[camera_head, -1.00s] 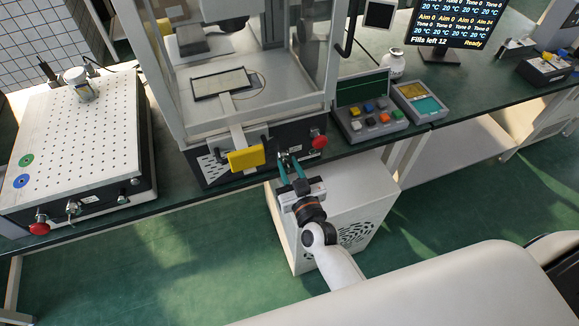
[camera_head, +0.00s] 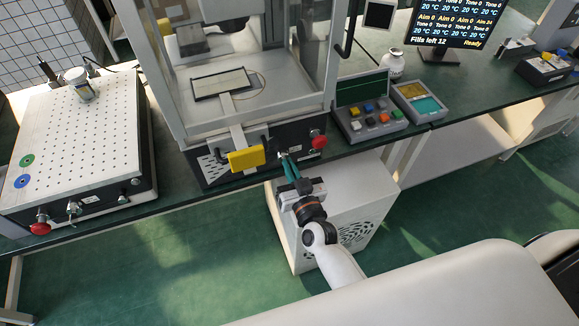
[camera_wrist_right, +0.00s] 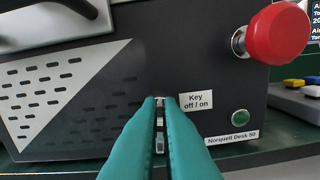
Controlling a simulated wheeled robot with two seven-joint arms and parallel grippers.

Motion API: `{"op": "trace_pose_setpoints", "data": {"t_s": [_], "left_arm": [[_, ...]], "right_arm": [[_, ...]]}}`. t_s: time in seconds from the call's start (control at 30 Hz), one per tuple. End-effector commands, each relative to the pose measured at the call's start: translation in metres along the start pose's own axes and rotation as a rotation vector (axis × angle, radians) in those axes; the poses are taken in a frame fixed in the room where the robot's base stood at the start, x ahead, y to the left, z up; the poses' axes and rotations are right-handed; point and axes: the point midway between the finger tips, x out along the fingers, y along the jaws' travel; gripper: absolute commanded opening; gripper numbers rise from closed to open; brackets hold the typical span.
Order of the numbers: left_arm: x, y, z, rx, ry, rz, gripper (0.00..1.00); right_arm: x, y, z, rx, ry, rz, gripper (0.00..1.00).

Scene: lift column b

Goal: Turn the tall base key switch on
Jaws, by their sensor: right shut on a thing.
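The key switch (camera_wrist_right: 160,112) is on the dark front panel of the tall machine's base, left of a label reading "Key off / on" (camera_wrist_right: 196,101). In the right wrist view only a narrow strip of it shows between my fingers. My right gripper (camera_head: 287,159) has its teal fingers shut on the key; they also fill the lower middle of the wrist view (camera_wrist_right: 160,105). Which way the key is turned is mostly hidden by the fingers. My left gripper is not in view.
A red mushroom button (camera_wrist_right: 277,34) sticks out right of the key, above a green button (camera_wrist_right: 241,117). A yellow handle (camera_head: 246,159) juts out to the left. A keypad box (camera_head: 370,118) stands right of the machine. A pegboard-topped box (camera_head: 80,140) stands at left.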

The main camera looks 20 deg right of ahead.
Motion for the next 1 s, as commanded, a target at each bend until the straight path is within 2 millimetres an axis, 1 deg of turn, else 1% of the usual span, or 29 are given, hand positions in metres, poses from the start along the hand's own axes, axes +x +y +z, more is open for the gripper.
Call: {"op": "trace_pose_setpoints", "data": {"t_s": [0.3,0.7,1.0], "left_arm": [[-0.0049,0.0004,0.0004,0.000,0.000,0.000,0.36],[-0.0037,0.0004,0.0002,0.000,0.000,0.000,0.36],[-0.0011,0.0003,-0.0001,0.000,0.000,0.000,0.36]], "right_arm": [[0.0003,-0.0032,0.0002,0.278,0.000,0.001,0.00],[0.0005,-0.0075,-0.0021,0.642,-0.002,0.001,0.00],[0.0005,-0.0092,-0.0038,0.833,-0.001,0.001,0.00]]}}
